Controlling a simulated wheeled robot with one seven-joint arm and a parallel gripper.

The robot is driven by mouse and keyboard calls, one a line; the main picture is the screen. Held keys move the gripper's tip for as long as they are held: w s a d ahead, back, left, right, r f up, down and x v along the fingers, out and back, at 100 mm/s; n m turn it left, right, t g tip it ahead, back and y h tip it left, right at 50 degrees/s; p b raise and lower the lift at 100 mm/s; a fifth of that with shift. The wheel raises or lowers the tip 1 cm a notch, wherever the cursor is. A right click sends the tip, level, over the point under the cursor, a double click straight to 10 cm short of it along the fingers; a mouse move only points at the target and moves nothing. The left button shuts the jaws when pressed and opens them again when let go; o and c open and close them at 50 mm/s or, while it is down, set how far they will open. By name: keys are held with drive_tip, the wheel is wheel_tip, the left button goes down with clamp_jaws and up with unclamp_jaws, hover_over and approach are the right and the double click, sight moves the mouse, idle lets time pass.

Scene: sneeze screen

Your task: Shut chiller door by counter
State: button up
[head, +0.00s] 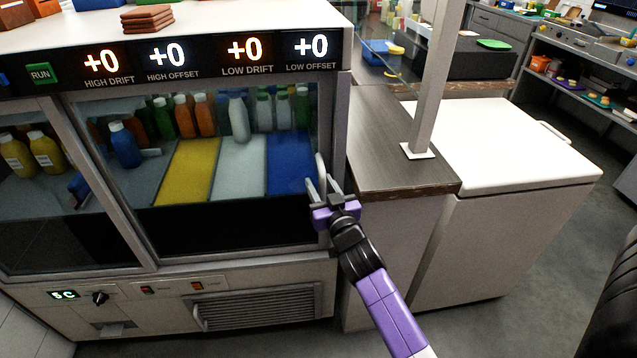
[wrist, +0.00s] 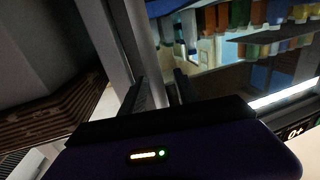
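The chiller (head: 200,267) stands at the left in the head view, with bottles showing through its glass front. Its right door (head: 145,235) has a pale frame and a light curved handle (head: 321,170) near the right edge. I cannot tell from these views whether the door stands slightly ajar. My gripper (head: 324,186) is at that handle, its two fingers spread apart with the handle's lower part between or just behind them. The wrist view shows both dark fingers apart (wrist: 160,92), close to a grey upright frame and the glass. Contact with the handle is unclear.
The wood-topped counter (head: 400,170) adjoins the chiller's right side, with a grey post (head: 437,85) on it. A white-lidded chest (head: 500,145) stands farther right. Shelving with small items (head: 580,90) is beyond.

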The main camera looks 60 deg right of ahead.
drive_tip(key=b+v, duration=0.1)
drive_tip(key=v, duration=0.3)
drive_tip(key=shift+s+f, duration=0.2)
drive_tip(key=shift+v, duration=0.85)
drive_tip(key=shift+r, duration=0.2)
drive_tip(key=shift+w, duration=0.1)
drive_tip(key=s+a+r+n+t+y, duration=0.1)
drive_tip(key=s+a+n+t+y, duration=0.15)
drive_tip(key=a, duration=0.65)
drive_tip(key=s+a+r+n+t+y, duration=0.1)
drive_tip(key=s+a+n+y, duration=0.25)
drive_tip(key=a, duration=0.55)
drive_tip(key=s+a+f+n+g+y, duration=0.2)
drive_tip(key=s+a+y, duration=0.3)
drive_tip(key=s+a, duration=0.9)
drive_tip(key=s, duration=0.3)
drive_tip(key=shift+f+y, duration=0.25)
drive_tip(key=shift+y, duration=0.15)
